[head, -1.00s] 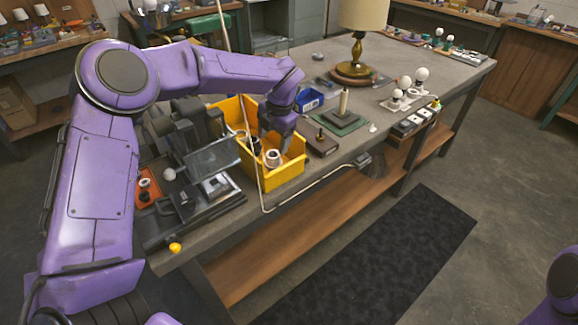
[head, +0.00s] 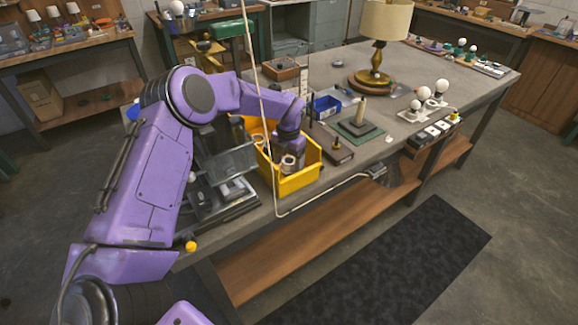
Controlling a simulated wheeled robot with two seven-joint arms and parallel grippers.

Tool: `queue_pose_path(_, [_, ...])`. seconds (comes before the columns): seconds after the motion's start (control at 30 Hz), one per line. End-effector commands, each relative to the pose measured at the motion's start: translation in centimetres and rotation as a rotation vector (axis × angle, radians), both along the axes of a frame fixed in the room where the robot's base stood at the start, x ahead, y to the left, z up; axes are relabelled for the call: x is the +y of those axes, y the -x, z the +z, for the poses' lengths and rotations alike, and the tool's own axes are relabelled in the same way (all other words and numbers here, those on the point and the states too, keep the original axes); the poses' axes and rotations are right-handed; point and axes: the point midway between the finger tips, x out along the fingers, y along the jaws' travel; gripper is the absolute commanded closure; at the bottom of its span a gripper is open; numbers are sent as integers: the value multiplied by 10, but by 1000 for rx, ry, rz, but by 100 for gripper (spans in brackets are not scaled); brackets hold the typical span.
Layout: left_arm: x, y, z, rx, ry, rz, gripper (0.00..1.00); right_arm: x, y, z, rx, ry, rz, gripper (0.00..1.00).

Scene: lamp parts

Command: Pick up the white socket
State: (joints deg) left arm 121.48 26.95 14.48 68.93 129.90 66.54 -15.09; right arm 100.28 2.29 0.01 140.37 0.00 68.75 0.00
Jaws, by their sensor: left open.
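The white socket (head: 288,162), a small pale ring-like part, is in the yellow bin (head: 299,180) at the near edge of the workbench. My left gripper (head: 286,153) reaches down into the bin from above, right at the socket. Its jaws are open. The fingers are small and dark here, and I cannot tell whether they touch the socket. My right gripper is not in view.
A pale cord (head: 275,190) runs past the bin's left side and along the bench edge. A blue bin (head: 325,106), a green mat (head: 352,139) with a post and a brass lamp (head: 376,65) stand beyond. Dark fixtures (head: 222,190) crowd the left.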

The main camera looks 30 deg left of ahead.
Motion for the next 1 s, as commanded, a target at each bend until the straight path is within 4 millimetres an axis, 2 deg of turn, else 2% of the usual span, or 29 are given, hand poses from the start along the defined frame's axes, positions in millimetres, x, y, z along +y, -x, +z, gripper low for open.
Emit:
queue_pose_path(0.07, [0, 0, 0, 0, 0, 0, 27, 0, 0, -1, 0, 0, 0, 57])
queue_pose_path(0.1, [0, 0, 0, 0, 0, 0, 30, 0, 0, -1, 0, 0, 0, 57])
queue_pose_path(0.27, [0, 0, 0, 1, 0, 0, 82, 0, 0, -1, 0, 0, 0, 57])
queue_pose_path(0.5, [0, 0, 0, 1, 0, 0, 84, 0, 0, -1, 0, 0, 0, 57])
queue_pose_path(0.6, [0, 0, 6, -1, 1, 1, 84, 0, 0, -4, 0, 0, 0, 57])
queue_pose_path(0.67, [0, -1, 16, -3, 1, 1, 84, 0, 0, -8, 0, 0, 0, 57])
queue_pose_path(0.9, [0, -1, 74, -4, 1, 1, 84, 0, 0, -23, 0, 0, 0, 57])
queue_pose_path(1.0, [-1, 0, 90, -1, 0, -12, 84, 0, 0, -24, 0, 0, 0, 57])
